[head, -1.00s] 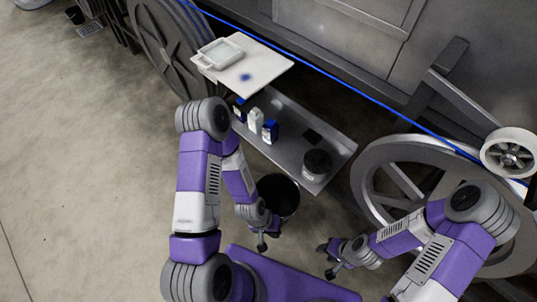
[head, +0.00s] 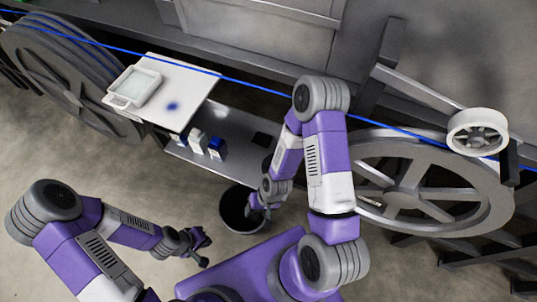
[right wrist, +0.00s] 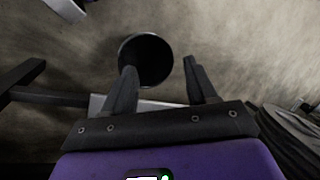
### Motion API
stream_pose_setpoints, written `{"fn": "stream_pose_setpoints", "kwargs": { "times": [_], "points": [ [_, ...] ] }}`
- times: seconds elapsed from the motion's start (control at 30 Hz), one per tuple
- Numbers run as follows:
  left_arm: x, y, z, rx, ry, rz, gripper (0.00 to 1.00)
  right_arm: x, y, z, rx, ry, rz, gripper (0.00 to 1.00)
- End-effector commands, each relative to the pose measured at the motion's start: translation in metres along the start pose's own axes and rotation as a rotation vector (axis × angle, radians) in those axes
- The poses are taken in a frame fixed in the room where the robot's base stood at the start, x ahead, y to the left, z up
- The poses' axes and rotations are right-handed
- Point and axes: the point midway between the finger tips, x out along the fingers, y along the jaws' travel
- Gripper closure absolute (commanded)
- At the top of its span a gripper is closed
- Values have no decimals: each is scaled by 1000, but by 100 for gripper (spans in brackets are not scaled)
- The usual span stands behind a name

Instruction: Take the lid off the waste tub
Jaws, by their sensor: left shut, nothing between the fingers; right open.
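A dark round tub (head: 233,213) stands on the floor in front of the low shelf. Its top looks dark, and I cannot tell whether a lid is on it or it is open. It also shows in the right wrist view (right wrist: 147,58), beyond the fingertips. My right gripper (head: 262,208) is open and empty over the tub's right side in the head view. Its two fingers (right wrist: 158,68) are spread apart in the right wrist view. My left gripper (head: 203,247) is shut and empty, left of and nearer than the tub.
A grey shelf (head: 238,138) holds several small blue and white bottles (head: 205,145). Above it is a white board (head: 185,112) with a white tray (head: 134,88). A blue cable (head: 250,85) runs across behind. A large spoked wheel (head: 480,195) stands right. Floor is free at left.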

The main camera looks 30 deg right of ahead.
Motion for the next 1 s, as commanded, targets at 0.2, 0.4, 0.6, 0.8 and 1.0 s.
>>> {"fn": "stream_pose_setpoints", "kwargs": {
  "times": [0.2,0.4,0.6,0.8,1.0],
  "points": [
    [47,-18,0,-2,-4,-1,100,-18,29,-98,201,45,107,43],
    [75,-29,-1,-2,-4,-1,100,-78,56,-158,432,115,240,43],
    [85,-32,-2,-2,-3,-1,100,-113,71,-174,565,158,308,43],
    [90,-34,-2,-1,-3,-1,100,-98,79,-175,580,158,316,43],
    [97,-37,-3,-1,-3,-1,100,-80,87,-172,579,157,315,43]
  ]
}}
